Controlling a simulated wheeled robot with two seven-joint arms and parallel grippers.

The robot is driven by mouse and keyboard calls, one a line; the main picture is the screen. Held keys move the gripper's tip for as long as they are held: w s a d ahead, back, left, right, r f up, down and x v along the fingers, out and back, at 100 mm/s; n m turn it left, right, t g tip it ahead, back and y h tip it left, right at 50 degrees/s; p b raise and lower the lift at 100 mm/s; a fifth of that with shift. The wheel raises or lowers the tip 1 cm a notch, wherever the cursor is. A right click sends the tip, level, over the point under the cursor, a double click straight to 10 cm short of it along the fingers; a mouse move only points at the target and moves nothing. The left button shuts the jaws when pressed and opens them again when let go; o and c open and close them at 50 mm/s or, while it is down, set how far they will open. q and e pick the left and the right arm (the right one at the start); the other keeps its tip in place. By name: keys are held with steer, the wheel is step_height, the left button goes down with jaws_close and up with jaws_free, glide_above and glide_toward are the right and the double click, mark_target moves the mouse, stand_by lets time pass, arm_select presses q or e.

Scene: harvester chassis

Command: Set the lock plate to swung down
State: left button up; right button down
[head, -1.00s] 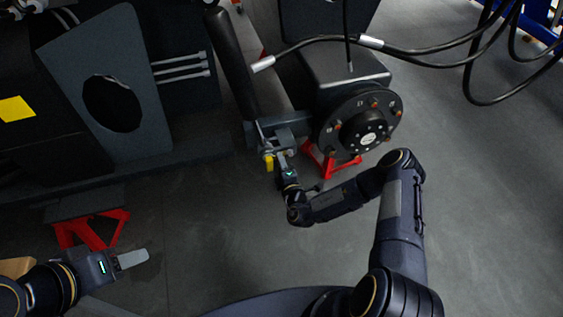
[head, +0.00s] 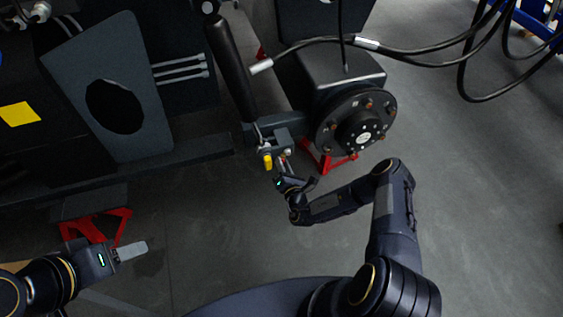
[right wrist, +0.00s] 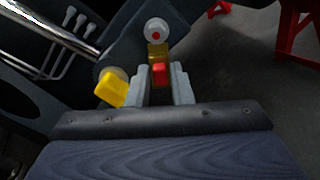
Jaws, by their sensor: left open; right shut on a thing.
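In the right wrist view, a small brass-yellow plate with a red end (right wrist: 159,70), which looks like the lock plate, sits below a pale round pin head (right wrist: 156,30) with a red centre. My right gripper (right wrist: 160,88) is shut on the red end, between its two grey fingers. A bright yellow block (right wrist: 112,88) is just left of the fingers and also shows in the head view (head: 267,161). In the head view my right gripper (head: 284,163) is at the bracket end, partly hidden. My left gripper (head: 132,250) is open and empty, low at the left.
A black cylinder (head: 233,70) slants down to the bracket. A dark wheel hub (head: 357,120) with bolts is close on the right. Red stands (head: 325,160) are below. Black hoses (head: 420,50) hang at upper right. The floor in front is clear.

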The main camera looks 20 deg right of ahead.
steer(key=shift+d+f+n+p, duration=0.15)
steer(key=shift+d+n+p, duration=0.25)
steer(key=shift+n, duration=0.75)
steer(key=shift+d+f+n+p, duration=0.2)
steer(key=shift+d+n+p, duration=0.2)
steer(key=shift+n, duration=0.8)
steer(key=shift+d+f+n+p, duration=0.15)
steer(key=shift+d+n+p, duration=0.25)
steer(key=shift+n, duration=0.75)
steer(key=c, duration=1.4)
jaws_free()
steer(key=shift+c, duration=0.2)
steer(key=s+p, duration=0.1)
steer(key=s, duration=0.6)
steer(key=shift+s, duration=0.4)
steer(key=shift+d, duration=0.1)
